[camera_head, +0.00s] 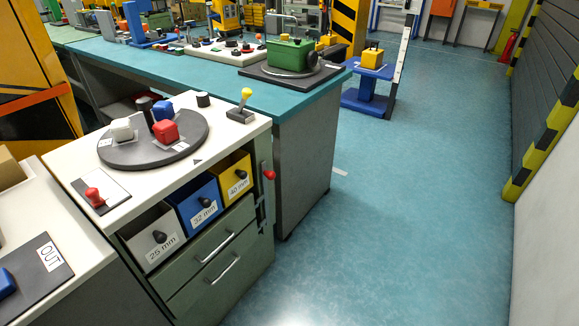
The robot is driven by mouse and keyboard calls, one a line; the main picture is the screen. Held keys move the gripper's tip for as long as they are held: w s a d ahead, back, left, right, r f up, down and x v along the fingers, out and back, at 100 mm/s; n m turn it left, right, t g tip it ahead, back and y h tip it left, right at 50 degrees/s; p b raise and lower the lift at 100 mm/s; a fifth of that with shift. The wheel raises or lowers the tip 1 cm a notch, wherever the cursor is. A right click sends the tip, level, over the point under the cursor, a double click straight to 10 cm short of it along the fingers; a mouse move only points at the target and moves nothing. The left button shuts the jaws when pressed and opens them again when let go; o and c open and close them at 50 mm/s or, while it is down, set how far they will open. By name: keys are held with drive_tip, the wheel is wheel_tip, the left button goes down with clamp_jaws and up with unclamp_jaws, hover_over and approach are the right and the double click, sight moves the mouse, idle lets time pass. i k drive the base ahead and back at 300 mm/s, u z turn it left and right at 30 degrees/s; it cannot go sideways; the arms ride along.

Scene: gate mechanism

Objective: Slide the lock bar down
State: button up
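A narrow grey upright bar (261,197), which looks like the lock bar, runs along the right front edge of the white-topped cabinet. A red knob (269,174) sticks out from it, near its upper part and a little below the tabletop. The bar is small in the picture, and I cannot tell its exact ends or how it meets the drawers. My gripper is not in view, and no part of my arm shows near the bar.
The cabinet (228,137) carries a dark turntable (104,152) with coloured blocks, a yellow-knobbed lever (246,94) and a red-knobbed plate (95,196). Labelled bins and grey drawers are in its front. A teal workbench (318,92) stands behind. The floor (420,210) to the right is open.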

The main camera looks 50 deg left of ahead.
sight(270, 175)
drive_tip(key=u, duration=0.2)
drive_tip(key=i, duration=0.65)
drive_tip(key=u, duration=1)
drive_tip(key=i, duration=0.55)
drive_tip(key=u, duration=0.45)
